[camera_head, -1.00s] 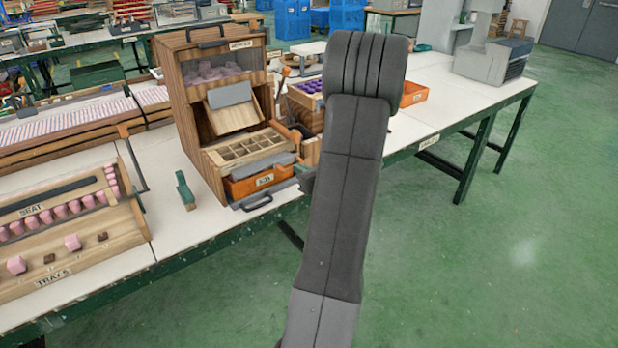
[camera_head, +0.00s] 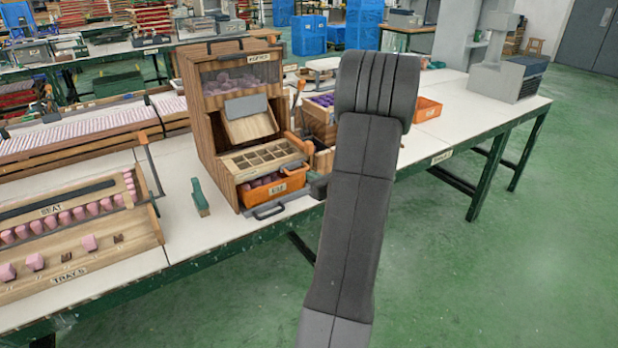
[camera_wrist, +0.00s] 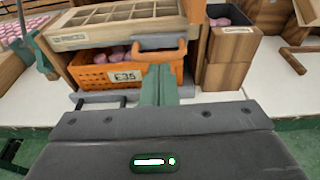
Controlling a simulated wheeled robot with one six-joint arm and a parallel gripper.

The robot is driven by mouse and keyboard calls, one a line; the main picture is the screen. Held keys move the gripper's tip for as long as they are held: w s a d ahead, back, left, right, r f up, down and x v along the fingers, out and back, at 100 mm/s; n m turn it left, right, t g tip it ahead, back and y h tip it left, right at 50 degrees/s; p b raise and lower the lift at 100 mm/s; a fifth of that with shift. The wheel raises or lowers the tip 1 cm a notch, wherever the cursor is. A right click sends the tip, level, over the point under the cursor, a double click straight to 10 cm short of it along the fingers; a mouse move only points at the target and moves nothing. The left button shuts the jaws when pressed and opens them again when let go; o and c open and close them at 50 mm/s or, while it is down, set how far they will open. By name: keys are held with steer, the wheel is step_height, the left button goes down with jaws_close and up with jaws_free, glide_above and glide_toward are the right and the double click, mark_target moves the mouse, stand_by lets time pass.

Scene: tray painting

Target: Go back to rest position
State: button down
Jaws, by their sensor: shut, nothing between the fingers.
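My gripper (camera_wrist: 160,85) shows in the wrist view as green fingers closed together with nothing between them. It is in front of the orange crate (camera_wrist: 100,78) labelled E35, which holds pink pieces. An orange bracket-like part with a grey bar (camera_wrist: 160,48) shows at the finger ends; I cannot tell if it belongs to the gripper. In the head view my dark arm (camera_head: 350,220) rises at centre right and hides most of the gripper. The wooden dispenser cabinet (camera_head: 207,130) stands left of the arm, with the orange crate (camera_head: 276,187) in its lower bay.
The white table (camera_head: 190,240) carries a wooden tray rack (camera_head: 135,238) with pink pieces at left and a small green stand (camera_head: 200,197). A wooden box (camera_head: 318,122) and an orange bin (camera_head: 428,109) lie behind the arm. Green floor (camera_head: 500,270) at right is clear.

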mark_target(301, 171)
steer(key=v, duration=1)
steer(key=shift+d+f, duration=0.1)
steer(key=x, duration=1.3)
steer(key=shift+w+a, duration=0.25)
